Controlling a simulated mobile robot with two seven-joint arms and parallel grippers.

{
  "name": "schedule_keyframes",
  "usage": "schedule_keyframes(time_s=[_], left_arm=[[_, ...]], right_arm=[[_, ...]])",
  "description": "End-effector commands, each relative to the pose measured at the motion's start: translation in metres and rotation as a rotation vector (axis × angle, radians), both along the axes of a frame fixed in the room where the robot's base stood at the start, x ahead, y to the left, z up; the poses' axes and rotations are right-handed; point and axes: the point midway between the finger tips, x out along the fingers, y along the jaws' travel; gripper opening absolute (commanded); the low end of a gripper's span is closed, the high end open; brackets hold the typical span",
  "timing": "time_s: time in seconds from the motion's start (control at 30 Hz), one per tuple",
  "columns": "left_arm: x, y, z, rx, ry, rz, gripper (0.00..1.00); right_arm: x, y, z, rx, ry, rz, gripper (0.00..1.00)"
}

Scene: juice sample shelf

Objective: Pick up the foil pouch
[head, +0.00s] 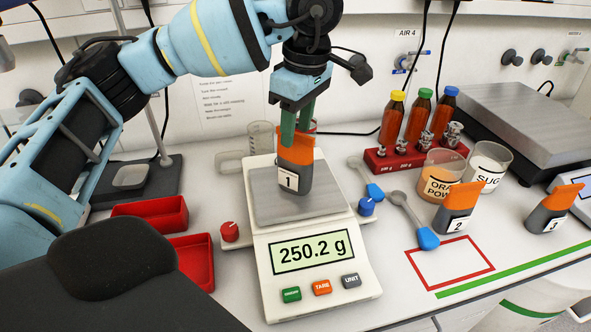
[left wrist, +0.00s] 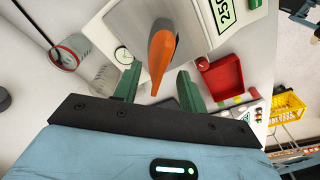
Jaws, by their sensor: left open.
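A grey and orange foil pouch (head: 294,178) with a white label "1" stands upright on the pan of the white scale (head: 312,232); the display reads 250.2 g. My left gripper (head: 297,130) is above it, pointing down, with its green fingers by the pouch's orange top. In the left wrist view the pouch (left wrist: 162,50) shows between and just beyond the parted fingers of the left gripper (left wrist: 158,82). Two similar pouches, "2" (head: 457,212) and "3" (head: 552,212), stand on the bench to the right. My right gripper is out of view.
Red trays (head: 152,215) lie left. A red outlined square (head: 450,264) on the bench is empty.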

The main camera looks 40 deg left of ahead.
Motion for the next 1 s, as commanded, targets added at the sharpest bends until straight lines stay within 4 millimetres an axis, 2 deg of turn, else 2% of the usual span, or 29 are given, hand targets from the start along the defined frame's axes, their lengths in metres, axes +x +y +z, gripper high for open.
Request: schedule_keyframes(time_s=[0.2, 0.47, 0.8, 1.0], left_arm=[[-0.001, 0.004, -0.021, -0.001, -0.004, 0.002, 0.42], [-0.001, 0.004, -0.023, -0.001, -0.004, 0.002, 0.42], [-0.001, 0.004, -0.023, -0.001, -0.004, 0.001, 0.0], [-0.001, 0.004, -0.023, -0.001, -0.004, 0.001, 0.0]], right_arm=[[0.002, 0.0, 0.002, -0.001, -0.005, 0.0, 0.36], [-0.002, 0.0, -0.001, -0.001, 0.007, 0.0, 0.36], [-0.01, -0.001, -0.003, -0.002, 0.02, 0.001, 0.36], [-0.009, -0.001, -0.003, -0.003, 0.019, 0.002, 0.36]])
